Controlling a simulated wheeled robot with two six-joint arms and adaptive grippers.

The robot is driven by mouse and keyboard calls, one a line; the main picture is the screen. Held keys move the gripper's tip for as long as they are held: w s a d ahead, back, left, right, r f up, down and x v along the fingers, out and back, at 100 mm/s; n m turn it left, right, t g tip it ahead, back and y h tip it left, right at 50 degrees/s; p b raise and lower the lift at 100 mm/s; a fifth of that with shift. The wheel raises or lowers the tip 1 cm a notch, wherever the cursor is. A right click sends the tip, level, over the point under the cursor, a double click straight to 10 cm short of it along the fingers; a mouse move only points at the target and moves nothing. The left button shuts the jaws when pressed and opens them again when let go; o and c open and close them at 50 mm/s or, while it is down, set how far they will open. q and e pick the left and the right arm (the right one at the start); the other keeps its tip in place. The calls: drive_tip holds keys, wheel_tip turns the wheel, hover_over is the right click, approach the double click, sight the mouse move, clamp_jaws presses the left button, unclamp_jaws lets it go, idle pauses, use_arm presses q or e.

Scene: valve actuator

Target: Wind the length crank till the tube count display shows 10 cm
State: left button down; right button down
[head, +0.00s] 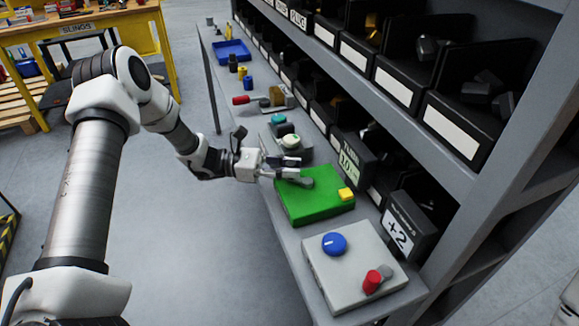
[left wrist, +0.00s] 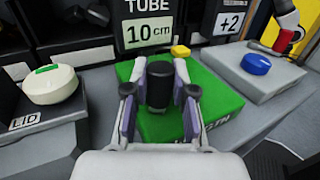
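The green length crank box (head: 320,205) stands on the grey bench, with a yellow button (head: 345,194) on one corner. Its dark crank handle (left wrist: 160,80) stands up between the fingers of my left gripper (left wrist: 160,72). The fingers are apart, one on each side of the handle, with narrow green gaps showing. In the head view the left gripper (head: 272,172) reaches the crank from the left. The tube display (left wrist: 150,30) reads 10 cm in the left wrist view.
A grey box with a blue knob (head: 334,243) and a red knob (head: 374,280) stands nearer, below a +2 sign (head: 400,235). The lid station (left wrist: 48,87) is on the other side. Bin shelves (head: 440,115) rise behind. The floor left of the bench is clear.

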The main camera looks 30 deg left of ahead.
use_arm(q)
drive_tip(key=shift+w+f+m+g+h+b, duration=0.2)
drive_tip(key=shift+f+m+g+h+b, duration=0.3)
drive_tip(key=shift+b, duration=0.8)
drive_tip(key=shift+r+g, duration=0.3)
drive_tip(key=shift+g, duration=0.1)
drive_tip(key=shift+r, duration=0.2)
drive_tip(key=c, duration=1)
unclamp_jaws()
drive_tip(key=shift+o, duration=0.3)
drive_tip(key=shift+d, duration=0.2)
drive_tip(key=shift+a, duration=0.15)
drive_tip(key=v, duration=1.1)
drive_tip(key=shift+a, duration=0.35)
drive_tip(key=shift+s+r, duration=0.1)
drive_tip(key=shift+s, duration=0.05)
